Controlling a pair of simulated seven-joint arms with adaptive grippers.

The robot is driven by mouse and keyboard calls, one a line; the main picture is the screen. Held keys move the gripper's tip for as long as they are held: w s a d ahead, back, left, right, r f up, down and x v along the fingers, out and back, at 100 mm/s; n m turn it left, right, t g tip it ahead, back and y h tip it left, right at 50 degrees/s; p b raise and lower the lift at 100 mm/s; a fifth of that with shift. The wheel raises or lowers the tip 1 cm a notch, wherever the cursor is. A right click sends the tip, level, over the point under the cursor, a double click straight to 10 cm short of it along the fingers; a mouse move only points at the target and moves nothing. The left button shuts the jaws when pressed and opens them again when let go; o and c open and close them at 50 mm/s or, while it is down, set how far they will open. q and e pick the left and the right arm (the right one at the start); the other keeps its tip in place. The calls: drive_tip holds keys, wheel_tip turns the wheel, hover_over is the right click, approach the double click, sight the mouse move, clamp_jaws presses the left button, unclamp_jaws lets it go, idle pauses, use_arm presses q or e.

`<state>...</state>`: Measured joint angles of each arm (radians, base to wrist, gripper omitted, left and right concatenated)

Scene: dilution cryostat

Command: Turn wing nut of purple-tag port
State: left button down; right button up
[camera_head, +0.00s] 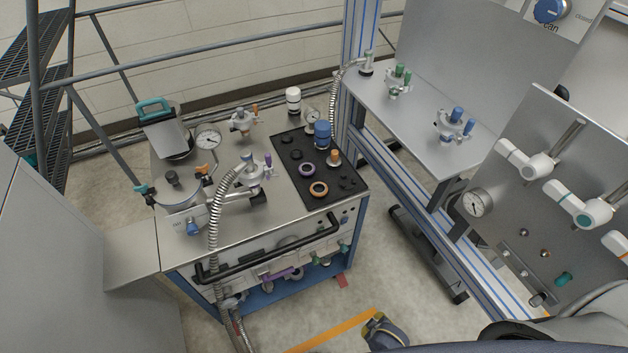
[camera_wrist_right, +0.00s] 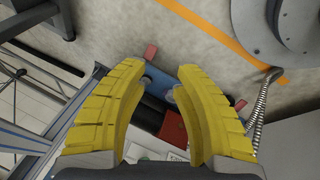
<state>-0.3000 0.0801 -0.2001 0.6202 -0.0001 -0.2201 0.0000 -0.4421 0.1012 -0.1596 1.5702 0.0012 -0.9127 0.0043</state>
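A metal port fitting with a purple wing nut (camera_head: 267,160) stands on the steel cart top (camera_head: 283,205) in the head view. A ribbed metal hose joins this fitting and hangs over the cart's front. In the right wrist view my right gripper (camera_wrist_right: 160,77) has its two yellow fingers spread apart with nothing held between them. It points down toward the floor and the cart's lower part, away from the purple wing nut. A dark shape with a yellow edge at the bottom of the head view may be part of it. My left gripper is not in view.
A black handle bar (camera_head: 270,251) crosses the cart's front. A shelf (camera_head: 420,118) and a valve panel (camera_head: 515,190) stand right.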

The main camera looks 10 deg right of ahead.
sight(274, 177)
drive_tip(key=w+r+t, duration=0.1)
drive_tip(key=w+r, duration=0.2)
drive_tip(key=r, duration=0.5)
drive_tip(key=w+r+t, duration=0.1)
drive_tip(key=w+r, duration=0.3)
drive_tip(key=r, duration=0.4)
drive_tip(key=w+a+r+m+t+y, duration=0.35)
drive_tip(key=a+r+m, duration=0.2)
drive_tip(key=r, duration=0.35)
drive_tip(key=w+a+r+m+t+y, duration=0.2)
drive_tip(key=w+a+r+m+y, duration=0.3)
drive_tip(key=r, duration=0.4)
drive_tip(key=w+a+r+m+t+y, duration=0.35)
drive_tip(key=r+m, duration=0.35)
drive_tip(key=r, duration=0.3)
drive_tip(key=shift+g, duration=0.4)
drive_tip(key=x, duration=1.8)
drive_tip(key=shift+w+a+f, duration=0.1)
drive_tip(key=shift+a+f, duration=0.05)
drive_tip(key=shift+f, duration=0.1)
clamp_jaws()
